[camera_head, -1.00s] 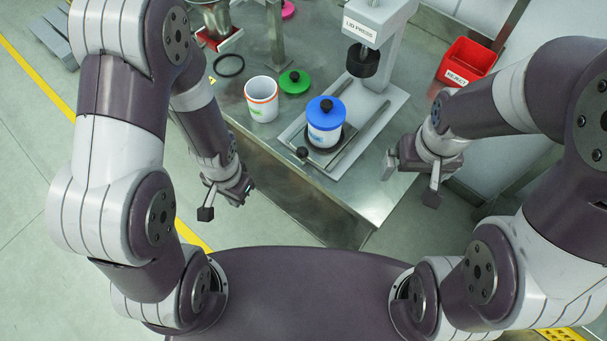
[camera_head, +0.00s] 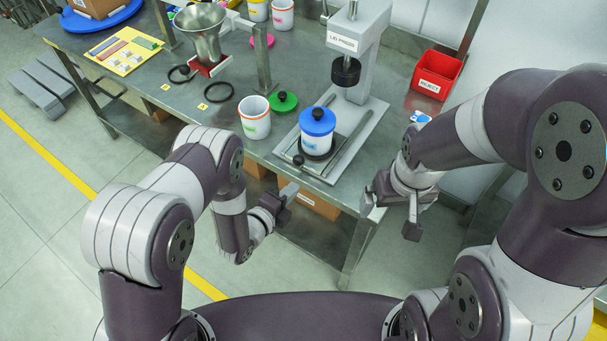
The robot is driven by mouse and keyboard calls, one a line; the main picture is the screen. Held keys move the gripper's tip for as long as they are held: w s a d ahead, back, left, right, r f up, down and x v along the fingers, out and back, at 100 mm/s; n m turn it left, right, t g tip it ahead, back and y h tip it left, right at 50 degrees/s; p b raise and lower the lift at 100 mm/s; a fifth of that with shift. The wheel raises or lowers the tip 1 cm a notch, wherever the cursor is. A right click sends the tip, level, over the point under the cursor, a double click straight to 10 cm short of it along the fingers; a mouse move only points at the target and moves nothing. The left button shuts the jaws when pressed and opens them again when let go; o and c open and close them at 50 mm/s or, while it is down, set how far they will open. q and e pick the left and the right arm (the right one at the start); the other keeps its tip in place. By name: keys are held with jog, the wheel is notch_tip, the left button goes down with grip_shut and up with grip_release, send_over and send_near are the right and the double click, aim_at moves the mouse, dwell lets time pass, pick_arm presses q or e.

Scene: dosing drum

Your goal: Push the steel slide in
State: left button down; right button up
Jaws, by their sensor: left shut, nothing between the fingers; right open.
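The steel slide (camera_head: 317,167) lies between two rails on the base of the lid press (camera_head: 352,50), drawn out toward me. Its black knob (camera_head: 298,160) is at its near left end. A white canister with a blue lid (camera_head: 317,128) stands upright on the slide, in front of the black press head (camera_head: 345,72). My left gripper (camera_head: 287,194) is shut and empty, in front of the table edge, nearer to me than the knob and apart from it. My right gripper (camera_head: 389,217) is open and empty, off the table's near right corner.
An open white canister (camera_head: 254,118) and a green lid (camera_head: 283,102) stand left of the press. A steel funnel (camera_head: 203,35) is further left with black rings near it. A red reject bin (camera_head: 435,79) is at the right. Boxes sit under the table.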

aim_at(317, 160)
pick_arm(q)
jog(key=x, duration=0.5)
jog(key=shift+w+r+p, duration=0.1)
jog(key=shift+r+p, duration=0.25)
jog(key=shift+p, duration=0.05)
jog(key=shift+w+d, duration=0.5)
jog(key=shift+w, duration=0.1)
jog(key=shift+w+d+f, duration=0.1)
jog(key=shift+w+f, duration=0.05)
jog(key=w+d+b, duration=0.2)
jog(key=w, duration=0.1)
jog(key=shift+d, duration=0.15)
jog(key=shift+w+d, duration=0.2)
jog(key=shift+w, duration=0.15)
jog(key=shift+s, duration=0.1)
